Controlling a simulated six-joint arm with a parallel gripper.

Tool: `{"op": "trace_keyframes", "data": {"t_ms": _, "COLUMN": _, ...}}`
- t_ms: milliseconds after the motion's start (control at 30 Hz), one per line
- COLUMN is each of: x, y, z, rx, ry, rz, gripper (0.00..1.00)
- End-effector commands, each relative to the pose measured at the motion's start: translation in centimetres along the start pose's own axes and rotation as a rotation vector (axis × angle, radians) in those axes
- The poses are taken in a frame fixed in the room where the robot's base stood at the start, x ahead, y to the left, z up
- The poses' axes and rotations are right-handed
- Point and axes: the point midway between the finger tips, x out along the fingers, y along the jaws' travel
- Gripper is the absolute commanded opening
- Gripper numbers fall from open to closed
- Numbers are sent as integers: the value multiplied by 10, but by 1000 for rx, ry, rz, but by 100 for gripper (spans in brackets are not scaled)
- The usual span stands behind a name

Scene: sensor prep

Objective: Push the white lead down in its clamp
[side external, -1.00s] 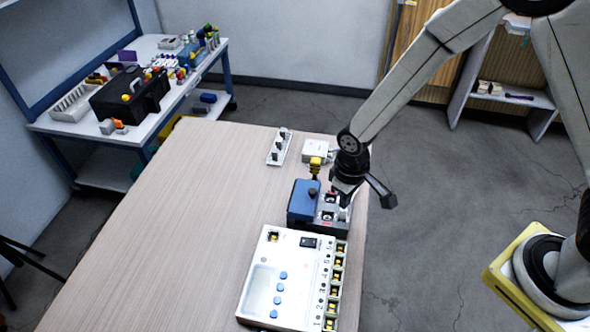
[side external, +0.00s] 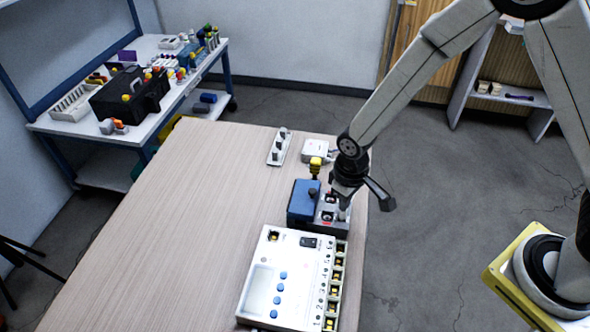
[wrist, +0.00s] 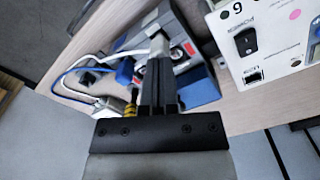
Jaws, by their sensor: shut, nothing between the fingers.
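The white lead (wrist: 155,42) shows in the wrist view at the tips of my fingers, with its pale cable running off to the left. It stands at the clamp block (wrist: 181,52), a grey face with red-marked clamps on a blue housing. In the side view the blue and dark device (side external: 303,201) lies just left of my gripper (side external: 343,208). My gripper (wrist: 158,62) is shut, with its fingers together, and holds nothing. Its tips are close to the white lead; contact is unclear. The fingers hide part of the lead and clamp, so its depth cannot be told.
A blue lead (wrist: 125,71) lies left of my fingers. A yellow connector (side external: 315,165) stands behind the device, near a white box (side external: 316,150). A white instrument (side external: 262,290) with several buttons is in front. The table's left side (side external: 180,220) is clear.

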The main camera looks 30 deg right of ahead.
Motion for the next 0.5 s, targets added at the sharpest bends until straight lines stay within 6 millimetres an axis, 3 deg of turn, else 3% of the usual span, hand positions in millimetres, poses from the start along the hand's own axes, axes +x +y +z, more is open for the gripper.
{"op": "trace_keyframes", "data": {"t_ms": 500, "x": 5, "y": 0, "z": 0, "rx": 0, "ry": -1, "rz": 0, "gripper": 0}}
